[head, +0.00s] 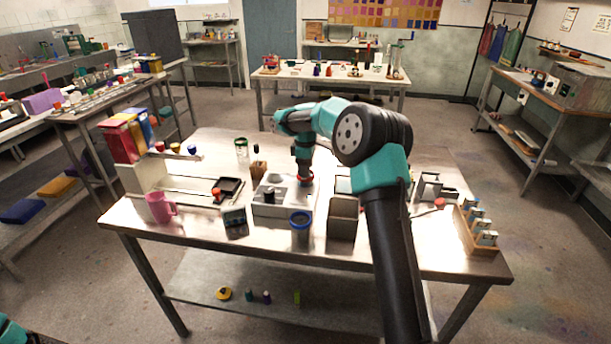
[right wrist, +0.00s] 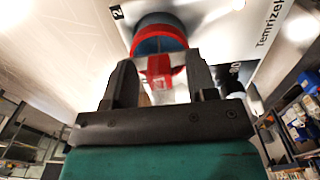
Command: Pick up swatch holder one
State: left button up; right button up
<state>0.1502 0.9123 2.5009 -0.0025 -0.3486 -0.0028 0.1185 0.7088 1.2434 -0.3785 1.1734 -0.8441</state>
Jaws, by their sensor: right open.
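My right gripper (head: 305,176) points down over the grey block (head: 268,208) with round wells in the middle of the table. In the right wrist view my right gripper (right wrist: 165,85) is open. Its fingers stand either side of a red-ringed object (right wrist: 160,38) with a blue inside and a red tab; I cannot tell whether they touch it. A wooden rack (head: 466,232) at the table's right end holds several small pale pieces with blue tops, possibly swatch holders. I cannot read which is number one. My left gripper is out of sight.
A pink mug (head: 160,208), a blue-rimmed cup (head: 301,222) and a grey box (head: 343,218) stand along the front. A black tray (head: 228,188) lies left of the block. Bare tabletop shows in front of the rack.

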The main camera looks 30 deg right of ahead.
grip_shut()
dwell(0.5)
jog(key=shift+r, duration=0.15)
notch_tip(320, 180, up, 10)
jog(key=shift+f, duration=0.1)
dwell(0.4)
jog(key=shift+a, duration=0.1)
dwell(0.3)
